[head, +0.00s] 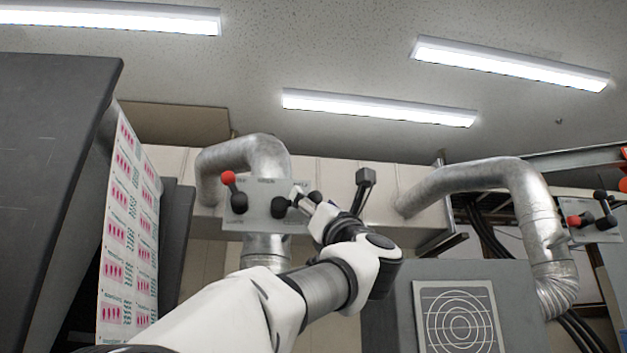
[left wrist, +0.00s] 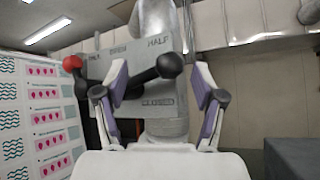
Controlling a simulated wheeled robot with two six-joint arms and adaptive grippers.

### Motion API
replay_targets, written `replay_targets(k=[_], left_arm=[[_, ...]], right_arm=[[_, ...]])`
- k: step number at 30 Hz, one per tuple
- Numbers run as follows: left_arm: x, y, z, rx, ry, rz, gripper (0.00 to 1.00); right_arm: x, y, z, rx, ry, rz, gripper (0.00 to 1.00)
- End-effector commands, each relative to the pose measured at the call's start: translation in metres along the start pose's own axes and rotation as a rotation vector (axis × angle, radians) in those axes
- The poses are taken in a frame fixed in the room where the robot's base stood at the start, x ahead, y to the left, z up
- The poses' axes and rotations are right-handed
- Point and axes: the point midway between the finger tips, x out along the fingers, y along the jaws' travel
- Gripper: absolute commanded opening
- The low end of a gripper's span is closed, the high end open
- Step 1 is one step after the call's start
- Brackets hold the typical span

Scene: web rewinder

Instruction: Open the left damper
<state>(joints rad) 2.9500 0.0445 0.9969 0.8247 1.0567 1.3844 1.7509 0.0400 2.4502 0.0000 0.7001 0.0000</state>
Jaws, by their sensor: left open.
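The left damper's grey plate (head: 240,222) is mounted on a silver duct (head: 265,252). A lever with a red ball (head: 228,178) stands at its left side; the red ball also shows in the left wrist view (left wrist: 72,63). A black-knobbed handle (left wrist: 170,66) lies across the plate (left wrist: 160,98), below the lettering OPEN and HALF and above CLOSED. My left gripper (head: 303,199) is open in front of the plate. In the left wrist view its fingers (left wrist: 160,92) stand on either side of the black handle. Contact cannot be told. My right gripper is out of view.
A second duct (head: 535,215) at right carries another plate (head: 592,235) with a red knob and black lever. A grey panel with a ringed target (head: 458,320) stands lower right. A printed sheet (head: 128,235) and dark machine panel (head: 50,170) stand at left.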

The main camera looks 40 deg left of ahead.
Motion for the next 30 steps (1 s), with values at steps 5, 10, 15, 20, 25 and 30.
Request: replay_targets(k=[5, 10, 15, 20, 25, 30], left_arm=[[0.0183, -0.0004, 0.0007, 0.0, 0.001, 0.0, 0.7], [0.0173, -0.0005, -0.0009, 0.0, 0.0, 0.0, 0.7], [0.0172, -0.0005, -0.0008, 0.0, 0.0, 0.0, 0.31], [0.0172, -0.0005, -0.0011, -0.001, 0.001, 0.0, 0.0], [0.0171, -0.0009, -0.0018, -0.002, 0.002, -0.001, 0.0], [0.0183, -0.0006, -0.0028, -0.006, 0.006, 0.003, 0.0]], right_arm=[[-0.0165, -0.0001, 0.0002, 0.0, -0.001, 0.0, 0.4], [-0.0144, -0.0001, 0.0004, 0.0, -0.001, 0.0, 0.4], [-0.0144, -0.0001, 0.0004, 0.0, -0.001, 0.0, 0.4], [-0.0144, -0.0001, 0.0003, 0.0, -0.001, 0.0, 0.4], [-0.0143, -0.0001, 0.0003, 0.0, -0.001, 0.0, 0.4], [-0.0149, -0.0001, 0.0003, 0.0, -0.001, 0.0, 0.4]])
